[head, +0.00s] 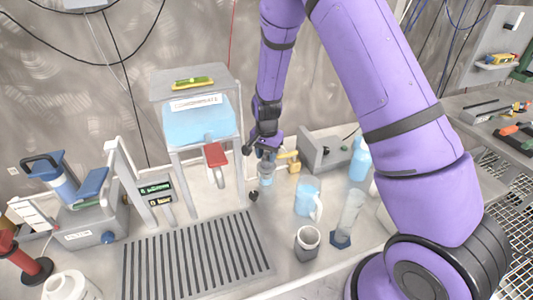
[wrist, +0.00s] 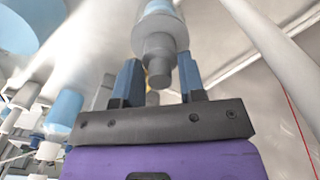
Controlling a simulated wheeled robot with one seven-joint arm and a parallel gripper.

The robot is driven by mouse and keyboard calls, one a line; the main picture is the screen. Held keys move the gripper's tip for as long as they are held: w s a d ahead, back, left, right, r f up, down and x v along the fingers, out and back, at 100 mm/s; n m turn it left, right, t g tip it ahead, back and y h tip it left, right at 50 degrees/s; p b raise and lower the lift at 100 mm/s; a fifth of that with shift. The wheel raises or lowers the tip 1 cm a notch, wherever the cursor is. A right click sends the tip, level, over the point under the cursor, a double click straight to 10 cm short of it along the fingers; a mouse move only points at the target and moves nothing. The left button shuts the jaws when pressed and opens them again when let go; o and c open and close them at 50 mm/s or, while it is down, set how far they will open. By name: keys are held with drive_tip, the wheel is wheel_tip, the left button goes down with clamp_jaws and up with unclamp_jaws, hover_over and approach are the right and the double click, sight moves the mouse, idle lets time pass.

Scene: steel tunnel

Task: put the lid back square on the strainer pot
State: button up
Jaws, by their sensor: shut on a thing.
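My gripper (head: 266,153) points down over a small pale-blue and grey cylinder, which looks like the strainer pot (head: 266,178), on the bench right of the tall dispenser stand. In the wrist view, the two blue fingers of my gripper (wrist: 160,82) stand either side of a stepped grey lid (wrist: 160,45), with its round knob between them. My gripper is shut on the lid. The pale-blue body of the pot (wrist: 158,8) shows beyond the lid, in line with it. I cannot tell whether the lid touches the rim all round; the far side is hidden.
The dispenser stand (head: 158,92) with a red lever (head: 216,155) is close on the left. A small black item (head: 253,196) lies in front of the pot. A blue jug (head: 308,198), a grey cup (head: 306,243) and a clear cylinder (head: 348,215) stand to the right. A slotted drain (head: 197,258) lies in front.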

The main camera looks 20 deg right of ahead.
sight(267, 153)
drive_tip(key=shift+f, duration=0.35)
idle(0.4)
drive_tip(key=o, duration=1.6)
drive_tip(key=shift+o, duration=0.2)
drive_tip(key=shift+r, duration=0.1)
drive_tip(key=shift+r, duration=3.4)
drive_tip(key=shift+r, duration=0.15)
